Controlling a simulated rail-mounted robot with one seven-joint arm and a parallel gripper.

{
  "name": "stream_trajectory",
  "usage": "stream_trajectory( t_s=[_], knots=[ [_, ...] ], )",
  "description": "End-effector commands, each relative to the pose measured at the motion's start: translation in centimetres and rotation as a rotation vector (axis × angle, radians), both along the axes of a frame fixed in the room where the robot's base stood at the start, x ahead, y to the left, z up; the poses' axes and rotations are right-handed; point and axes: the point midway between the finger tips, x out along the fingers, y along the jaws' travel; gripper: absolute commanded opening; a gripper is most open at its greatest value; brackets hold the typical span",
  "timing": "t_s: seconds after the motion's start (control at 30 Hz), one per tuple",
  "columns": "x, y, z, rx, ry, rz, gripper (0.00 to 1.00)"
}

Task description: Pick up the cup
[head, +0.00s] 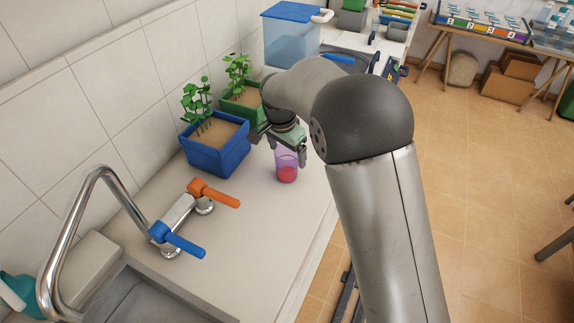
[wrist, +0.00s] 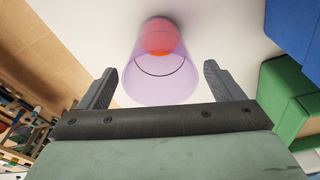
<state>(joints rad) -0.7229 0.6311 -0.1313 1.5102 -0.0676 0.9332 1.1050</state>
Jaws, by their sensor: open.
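A clear purple-tinted cup (head: 286,167) with red content at its bottom stands upright on the counter. My gripper (head: 287,150) is right above and behind it in the head view, partly overlapping its top. In the wrist view the cup (wrist: 163,75) lies ahead of the fingers, its rim close to them and roughly centred. My gripper (wrist: 160,88) is open, with one finger to each side of the cup's near end. Nothing is between the fingers that I can see as gripped. Whether the fingers reach past the rim is hard to tell.
A blue planter (head: 215,157) and a green planter (head: 243,108) stand left of the cup, close to my gripper. A tap with orange (head: 222,195) and blue (head: 183,243) handles and a sink (head: 140,295) are nearer. The counter (head: 255,235) in front of the cup is clear.

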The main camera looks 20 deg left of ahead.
Motion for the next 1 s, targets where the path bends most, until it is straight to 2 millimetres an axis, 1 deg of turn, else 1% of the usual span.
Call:
stream_trajectory(
  t_s=[0.1,0.17,0.4,0.43,0.47,0.5,0.6,1.0],
  knots=[
    [0.2,-0.1,-1.4,-0.001,0.002,0.0,0.87],
    [0.3,-0.2,-1.9,0.0,0.001,0.0,0.87],
    [0.3,-0.1,-2.2,0.001,-0.002,0.0,0.87],
    [0.3,-0.1,-2.2,0.001,-0.002,0.0,0.84],
    [0.3,-0.1,-2.2,0.002,-0.001,0.0,0.76],
    [0.3,-0.1,-2.2,0.001,-0.002,0.0,0.65],
    [0.3,-0.1,-2.2,0.001,-0.002,0.0,0.39],
    [0.3,-0.1,-1.9,0.002,-0.002,0.0,0.39]
  ],
)
